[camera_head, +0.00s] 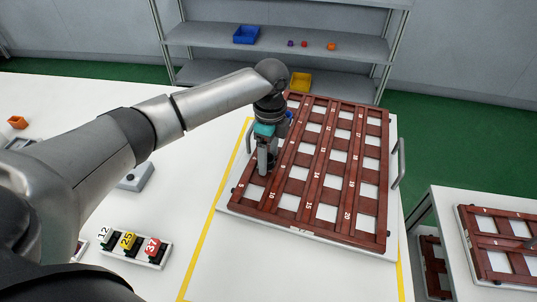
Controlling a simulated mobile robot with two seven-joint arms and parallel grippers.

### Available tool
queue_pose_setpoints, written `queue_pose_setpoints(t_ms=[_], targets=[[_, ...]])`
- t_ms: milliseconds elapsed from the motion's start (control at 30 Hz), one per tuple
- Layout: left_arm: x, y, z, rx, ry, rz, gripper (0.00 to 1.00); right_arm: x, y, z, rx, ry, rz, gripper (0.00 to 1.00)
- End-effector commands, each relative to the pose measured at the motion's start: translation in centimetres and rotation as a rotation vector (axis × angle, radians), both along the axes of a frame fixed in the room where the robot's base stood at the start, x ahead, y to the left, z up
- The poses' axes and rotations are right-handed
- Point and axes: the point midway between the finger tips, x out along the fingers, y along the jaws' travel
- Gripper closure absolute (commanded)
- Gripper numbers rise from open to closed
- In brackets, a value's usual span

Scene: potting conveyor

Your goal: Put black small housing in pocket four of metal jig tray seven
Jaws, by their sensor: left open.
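A jig tray (383,180) with a reddish-brown grid frame and numbered pale pockets lies on the white table. No tray number seven is readable on it. My left gripper (266,168) is open and points down over the tray's left column, just above the pocket marked 5, around where pocket four lies. The gripper hides most of that pocket. I cannot make out a black small housing; anything between or under the fingers is too small or hidden to tell. My right gripper is not in view.
A holder (155,262) with tags 12, 25 and 37 stands at the front left. Another brown tray (487,264) lies on the right table. Shelves (300,50) with blue and yellow bins stand behind.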

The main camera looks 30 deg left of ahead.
Motion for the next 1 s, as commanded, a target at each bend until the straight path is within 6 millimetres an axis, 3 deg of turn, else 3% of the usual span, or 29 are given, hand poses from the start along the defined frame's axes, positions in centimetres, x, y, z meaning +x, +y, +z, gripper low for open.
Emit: queue_pose_setpoints(t_ms=[267,700,1000], targets=[[0.1,0.0,0.9,0.0,-0.002,0.0,0.23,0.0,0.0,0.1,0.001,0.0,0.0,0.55],[0.5,0.0,9.7,0.0,-0.003,0.0,0.23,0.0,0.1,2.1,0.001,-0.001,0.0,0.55],[0.6,0.0,12.3,0.0,0.001,0.001,0.23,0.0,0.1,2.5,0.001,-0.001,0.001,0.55]])
